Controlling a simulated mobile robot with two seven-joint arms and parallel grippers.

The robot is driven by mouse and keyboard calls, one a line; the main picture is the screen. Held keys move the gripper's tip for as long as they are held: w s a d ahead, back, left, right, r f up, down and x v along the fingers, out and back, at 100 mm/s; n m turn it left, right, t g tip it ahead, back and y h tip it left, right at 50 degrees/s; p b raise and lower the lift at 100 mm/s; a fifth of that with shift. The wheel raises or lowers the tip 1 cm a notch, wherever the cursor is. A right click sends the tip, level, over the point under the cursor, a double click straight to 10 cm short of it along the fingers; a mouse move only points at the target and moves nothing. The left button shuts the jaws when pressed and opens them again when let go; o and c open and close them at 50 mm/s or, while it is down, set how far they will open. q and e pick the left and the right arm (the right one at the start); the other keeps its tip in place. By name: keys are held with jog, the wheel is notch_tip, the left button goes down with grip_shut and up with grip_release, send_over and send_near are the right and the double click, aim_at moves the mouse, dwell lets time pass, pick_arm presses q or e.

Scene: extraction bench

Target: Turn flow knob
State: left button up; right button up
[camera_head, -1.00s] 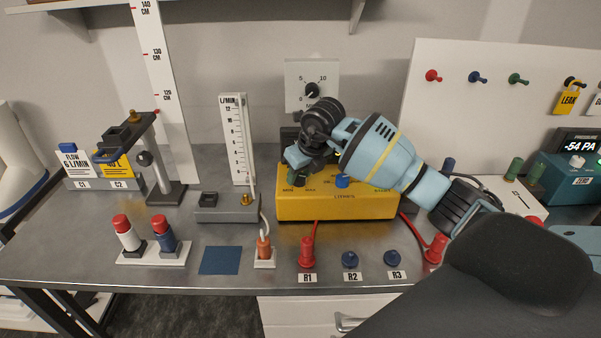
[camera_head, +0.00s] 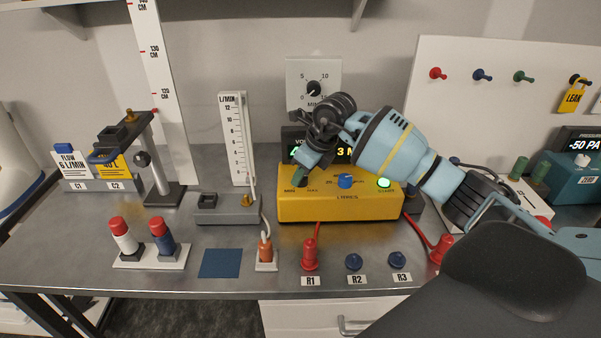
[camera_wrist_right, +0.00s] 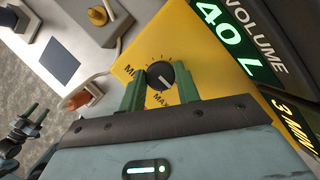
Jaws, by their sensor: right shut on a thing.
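The yellow pump box (camera_head: 330,208) stands on the bench with a blue knob (camera_head: 345,181) and a lit green button (camera_head: 384,183). The black flow knob (camera_wrist_right: 160,75) with a white pointer line is on its face, between MIN and MAX marks. My right gripper (camera_head: 301,178) reaches down to the box's left part and hides this knob in the head view. In the right wrist view the green fingers of my right gripper (camera_wrist_right: 160,92) are shut on the knob, one each side. My left gripper (camera_wrist_right: 32,120) seems to show small at the wrist view's left edge; its opening is unclear.
A flow tube (camera_head: 235,140) on a grey base stands left of the box. A blue square (camera_head: 221,263) lies on the bench.

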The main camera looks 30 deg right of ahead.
pick_arm(q)
jog(key=shift+s+d+f, duration=0.15)
jog(key=shift+s+f, duration=0.15)
pick_arm(e)
jog(key=shift+f+n+g+y, duration=0.1)
jog(key=shift+n+g+y, duration=0.2)
jog(key=shift+n, duration=0.5)
pick_arm(q)
jog(key=shift+s+f+b, duration=0.1)
jog(key=shift+f+b, duration=0.05)
jog(key=shift+b, duration=0.15)
pick_arm(e)
jog(key=o, duration=1)
pick_arm(q)
jog(key=shift+f, duration=0.1)
pick_arm(e)
jog(key=shift+v, duration=4)
pick_arm(q)
jog(key=shift+s, duration=0.15)
pick_arm(e)
jog(key=shift+f, duration=0.1)
